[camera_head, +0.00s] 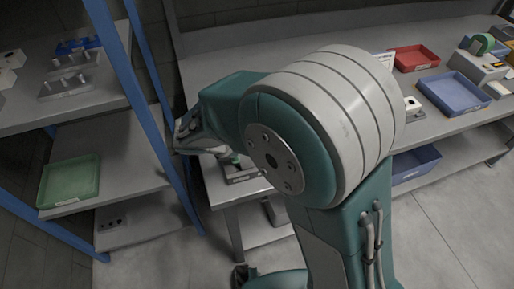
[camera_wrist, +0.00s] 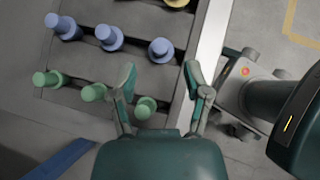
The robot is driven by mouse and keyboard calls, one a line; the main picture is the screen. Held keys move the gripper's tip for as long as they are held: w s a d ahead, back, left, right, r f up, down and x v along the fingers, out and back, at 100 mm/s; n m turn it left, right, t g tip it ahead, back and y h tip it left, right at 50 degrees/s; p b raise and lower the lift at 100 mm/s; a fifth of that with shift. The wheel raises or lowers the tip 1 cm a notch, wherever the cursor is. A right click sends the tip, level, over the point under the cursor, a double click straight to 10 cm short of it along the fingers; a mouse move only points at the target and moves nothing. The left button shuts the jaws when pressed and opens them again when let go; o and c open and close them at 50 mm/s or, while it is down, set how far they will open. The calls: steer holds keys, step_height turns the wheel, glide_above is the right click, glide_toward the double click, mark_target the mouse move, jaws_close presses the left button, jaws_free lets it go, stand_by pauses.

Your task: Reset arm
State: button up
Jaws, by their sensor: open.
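My gripper (camera_wrist: 160,66) is open in the wrist view, its two fingers spread apart with nothing held between them. A short green peg (camera_wrist: 146,107) shows between the fingers, below the fingertips in the picture; I cannot tell the gap in depth. My arm fills the middle of the head view, bent, with its wrist toward the left by the blue rack post. The arm hides part of the bench, and the gripper's fingers are not clear there.
Blue pegs (camera_wrist: 108,37) and more green pegs (camera_wrist: 93,92) stand in rows on a grey surface. In the head view, a blue-posted rack (camera_head: 122,65) holds a green tray (camera_head: 70,181). A red tray (camera_head: 415,57) and blue bin (camera_head: 453,93) sit on the right bench.

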steer(key=v, duration=0.7)
steer(key=s+d+r+m+y, duration=0.3)
steer(key=s+d+r+m, duration=0.2)
steer(key=m, duration=0.7)
steer(key=s+d+r+m+y, duration=0.4)
steer(key=s+d+m, duration=0.5)
steer(key=d+m, duration=0.3)
steer(key=d+r, duration=0.1)
steer(key=d, duration=0.1)
steer(key=shift+s+d+m+t, duration=0.2)
steer(key=shift+d+m+t, duration=0.1)
steer(key=shift+d+t, duration=0.1)
